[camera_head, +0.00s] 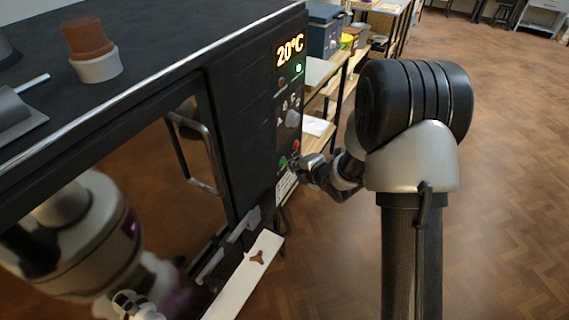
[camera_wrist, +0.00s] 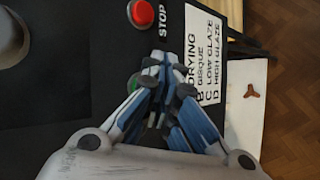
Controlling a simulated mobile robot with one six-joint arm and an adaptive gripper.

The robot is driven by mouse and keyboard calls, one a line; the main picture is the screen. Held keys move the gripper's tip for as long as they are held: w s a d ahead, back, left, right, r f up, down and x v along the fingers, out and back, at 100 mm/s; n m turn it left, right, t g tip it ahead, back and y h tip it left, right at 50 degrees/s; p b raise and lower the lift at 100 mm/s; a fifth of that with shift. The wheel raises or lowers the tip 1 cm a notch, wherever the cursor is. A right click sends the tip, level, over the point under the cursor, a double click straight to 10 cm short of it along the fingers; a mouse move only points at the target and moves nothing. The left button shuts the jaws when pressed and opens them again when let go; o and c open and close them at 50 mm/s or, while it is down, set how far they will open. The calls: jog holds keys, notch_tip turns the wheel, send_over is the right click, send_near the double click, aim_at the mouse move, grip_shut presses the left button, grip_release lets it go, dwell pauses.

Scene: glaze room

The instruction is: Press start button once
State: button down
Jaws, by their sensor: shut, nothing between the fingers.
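The green start button (camera_head: 283,162) is low on the dark front control panel of the kiln (camera_head: 232,150). In the wrist view the green button (camera_wrist: 134,82) is partly hidden behind my fingers. My gripper (camera_head: 298,163) is shut and empty, with its tips close to the panel beside the green button. The red button (camera_wrist: 141,13), labelled STOP, also shows in the head view (camera_head: 296,146).
The panel has a lit display (camera_head: 290,49) reading 20°C, a green light (camera_head: 298,69) and a dial (camera_head: 292,118). A white label (camera_wrist: 207,60) lists firing programs. A white board (camera_head: 245,280) lies below the kiln front. Shelves stand behind; open floor lies right.

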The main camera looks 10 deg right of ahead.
jog(key=shift+w+a+b, duration=0.25)
jog(key=shift+a+b, duration=0.1)
dwell(0.7)
jog(key=shift+s+d, duration=0.1)
jog(key=shift+d, duration=0.05)
dwell(0.3)
jog(key=shift+s+d, duration=0.45)
jog(key=shift+d, duration=0.15)
jog(key=shift+s+d+b, duration=0.25)
jog(key=shift+s+d, duration=0.5)
jog(key=shift+d, duration=0.25)
jog(key=shift+s+d+b, duration=0.25)
jog(key=shift+s+d, duration=0.45)
jog(key=shift+d, duration=0.3)
